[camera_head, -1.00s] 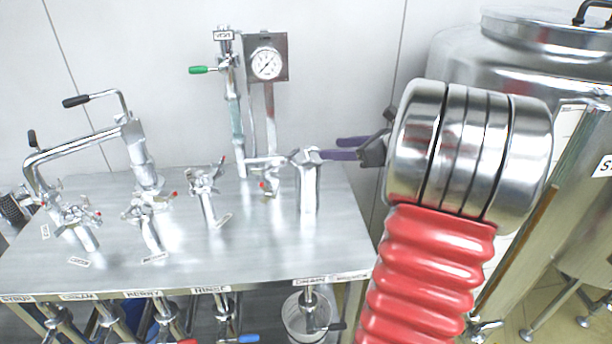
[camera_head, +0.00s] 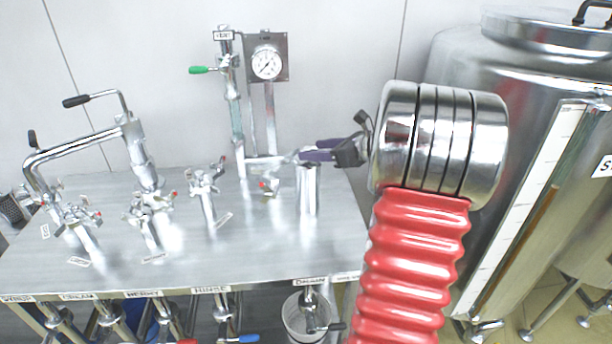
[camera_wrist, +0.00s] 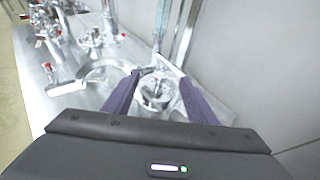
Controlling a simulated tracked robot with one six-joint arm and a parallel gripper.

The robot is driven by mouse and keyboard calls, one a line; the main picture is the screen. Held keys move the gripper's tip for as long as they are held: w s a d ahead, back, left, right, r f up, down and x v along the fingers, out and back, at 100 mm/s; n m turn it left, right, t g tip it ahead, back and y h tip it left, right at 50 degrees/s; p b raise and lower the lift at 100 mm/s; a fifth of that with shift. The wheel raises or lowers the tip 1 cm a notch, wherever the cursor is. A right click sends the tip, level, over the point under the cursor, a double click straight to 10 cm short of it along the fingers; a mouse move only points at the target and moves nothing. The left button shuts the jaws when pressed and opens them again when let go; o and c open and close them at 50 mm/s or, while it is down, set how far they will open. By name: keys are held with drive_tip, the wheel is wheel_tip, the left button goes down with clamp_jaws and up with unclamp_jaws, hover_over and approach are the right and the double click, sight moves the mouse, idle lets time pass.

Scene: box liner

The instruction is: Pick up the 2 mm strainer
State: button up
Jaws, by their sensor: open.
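My gripper (camera_head: 306,155) has purple fingers and is open. In the head view it is at the top of an upright steel pipe (camera_head: 308,192) on the right part of the steel table (camera_head: 275,250). In the wrist view, a shiny metal fitting (camera_wrist: 154,95) shows between the two fingers. I cannot tell if the fingers touch it. No part is readably marked as the 2 mm strainer. A dark mesh cylinder (camera_head: 11,209) lies at the left picture edge, partly cut off; I cannot tell its mesh size.
Several valves (camera_head: 150,205) with red-tipped handles stand on the table. A pressure gauge (camera_head: 267,63) and a vertical pipe with a green handle (camera_head: 202,70) are behind my gripper. A large steel tank (camera_head: 480,60) stands at right. A bucket (camera_head: 305,318) is below the table.

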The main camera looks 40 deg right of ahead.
drive_tip(key=x, duration=0.4)
drive_tip(key=shift+f, duration=0.1)
drive_tip(key=shift+c, duration=0.3)
